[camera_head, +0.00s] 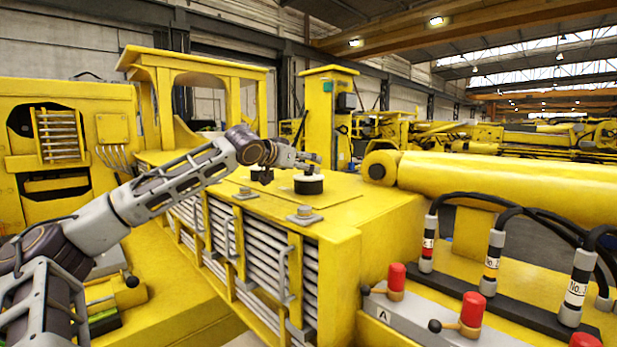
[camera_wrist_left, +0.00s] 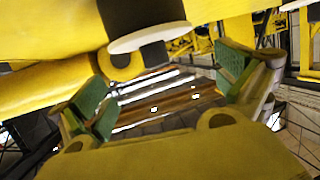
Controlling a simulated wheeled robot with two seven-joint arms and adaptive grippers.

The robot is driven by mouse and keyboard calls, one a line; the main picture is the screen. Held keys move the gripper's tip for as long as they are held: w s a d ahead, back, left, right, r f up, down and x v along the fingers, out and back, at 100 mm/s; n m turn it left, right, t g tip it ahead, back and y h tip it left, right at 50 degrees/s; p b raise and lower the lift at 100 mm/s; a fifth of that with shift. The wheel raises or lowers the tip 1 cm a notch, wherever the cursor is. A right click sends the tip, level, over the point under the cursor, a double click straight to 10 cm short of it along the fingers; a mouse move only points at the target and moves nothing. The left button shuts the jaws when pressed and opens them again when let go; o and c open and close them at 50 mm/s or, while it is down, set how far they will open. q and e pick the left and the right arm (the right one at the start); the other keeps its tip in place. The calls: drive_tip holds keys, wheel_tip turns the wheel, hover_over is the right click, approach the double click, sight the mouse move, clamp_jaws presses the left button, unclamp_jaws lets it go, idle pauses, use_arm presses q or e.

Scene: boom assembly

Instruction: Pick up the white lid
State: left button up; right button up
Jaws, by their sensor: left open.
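The white lid (camera_head: 308,178) sits on top of a short black cylinder on the yellow hood, with a dark knob on its upper side. In the left wrist view, which looks upside down, the white lid (camera_wrist_left: 150,37) is at the top middle, on the black cylinder. Its knob (camera_wrist_left: 155,55) points toward the space between my fingers. My left gripper (camera_head: 298,160) is just above and beside the lid. The wrist view shows the left gripper (camera_wrist_left: 168,85) open and empty, its green-padded fingers apart and not touching the lid. My right gripper is in neither view.
The yellow hood (camera_head: 375,200) is flat and mostly clear around the lid. A thick yellow boom cylinder (camera_head: 500,182) lies to the right. A grey bolt plate (camera_head: 304,215) stands nearer on the hood. Red-topped levers (camera_head: 471,312) and labelled hoses (camera_head: 493,250) are at the front right.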

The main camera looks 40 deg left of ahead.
use_arm(q)
drive_tip(key=shift+p+x, duration=0.55)
drive_tip(key=shift+x, duration=0.5)
drive_tip(key=shift+w+f+p, duration=0.35)
drive_tip(key=shift+w+f, duration=0.05)
drive_tip(key=shift+w, duration=0.3)
drive_tip(key=shift+w+f, duration=0.1)
drive_tip(key=shift+w, duration=0.15)
drive_tip(key=c, duration=1)
